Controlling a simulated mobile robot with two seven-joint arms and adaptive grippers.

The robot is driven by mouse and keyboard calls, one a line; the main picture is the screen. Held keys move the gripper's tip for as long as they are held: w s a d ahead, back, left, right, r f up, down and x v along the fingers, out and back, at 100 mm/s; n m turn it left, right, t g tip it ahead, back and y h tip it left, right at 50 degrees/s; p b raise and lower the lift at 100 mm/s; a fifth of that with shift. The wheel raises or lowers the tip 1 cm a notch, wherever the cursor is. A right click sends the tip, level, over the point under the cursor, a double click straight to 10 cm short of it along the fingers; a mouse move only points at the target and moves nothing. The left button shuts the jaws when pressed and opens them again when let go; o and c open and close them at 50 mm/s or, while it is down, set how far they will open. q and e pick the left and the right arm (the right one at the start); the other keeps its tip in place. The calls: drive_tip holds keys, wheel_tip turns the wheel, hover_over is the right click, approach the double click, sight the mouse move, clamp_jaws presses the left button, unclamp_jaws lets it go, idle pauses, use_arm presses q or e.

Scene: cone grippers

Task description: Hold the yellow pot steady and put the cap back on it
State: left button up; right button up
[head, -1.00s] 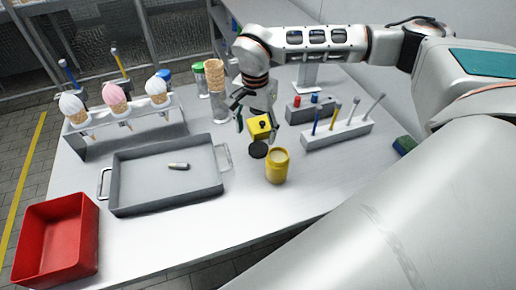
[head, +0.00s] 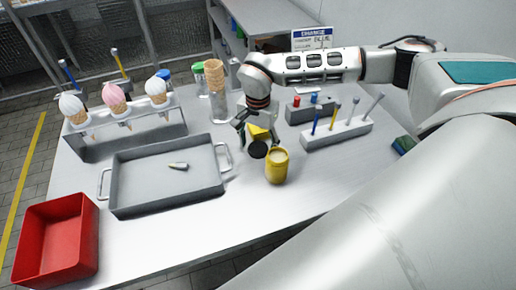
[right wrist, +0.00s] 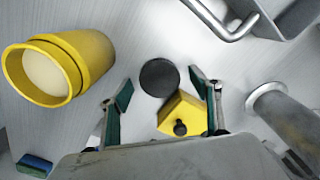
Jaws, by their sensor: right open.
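The yellow pot (head: 277,167) stands upright and open on the table, with pale contents showing; it is also at the left of the right wrist view (right wrist: 75,65). A round black cap (head: 258,150) lies flat on the table just left of the pot, and it shows ahead of the fingers in the right wrist view (right wrist: 159,78). My right gripper (head: 258,134) is open and empty above the table, behind the cap. Its green-padded fingers (right wrist: 160,95) stand either side of the cap's line, apart from it. My left gripper is in no view.
A yellow block with a black knob (right wrist: 182,115) sits right beside the cap. A grey tray (head: 120,199) with a small object lies left. A red bin (head: 56,235), a cone rack (head: 120,132) and a peg block (head: 337,136) stand around.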

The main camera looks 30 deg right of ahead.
sight(258, 148)
drive_tip(key=c, duration=0.8)
wheel_tip(258, 148, up, 20)
drive_tip(key=shift+p, duration=0.4)
idle(0.4)
